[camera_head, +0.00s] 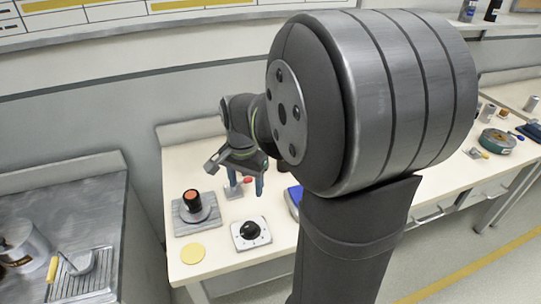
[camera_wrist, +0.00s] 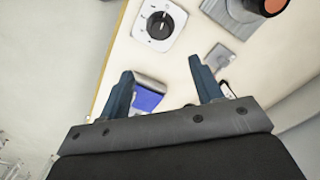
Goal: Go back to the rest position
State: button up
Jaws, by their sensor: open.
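My gripper (camera_wrist: 160,95) shows in the wrist view with its two blue fingers spread apart, open and with nothing held between them. In the head view my gripper (camera_head: 251,186) hangs over the left part of the cream table (camera_head: 283,233), above its surface. A white dial box with a black knob (camera_head: 250,232) stands in front of it. The dial box also shows at the top of the wrist view (camera_wrist: 158,25). A blue thing (camera_head: 293,197) is partly hidden behind my arm in the head view; a blue block (camera_wrist: 148,98) lies beyond the fingers in the wrist view.
A grey plate (camera_head: 186,222) with an orange-topped dark cylinder (camera_head: 192,200) stands at the table's left. A yellow disc (camera_head: 193,253) lies near the front edge. A small grey plate with a red part (camera_head: 236,190) is close to my gripper. A metal counter (camera_head: 100,200) is at left.

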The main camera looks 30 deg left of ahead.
aim_at(249, 226)
notch_tip(249, 226, down, 18)
jog(key=shift+r, duration=0.25)
dwell(0.6)
jog(key=shift+r, duration=0.1)
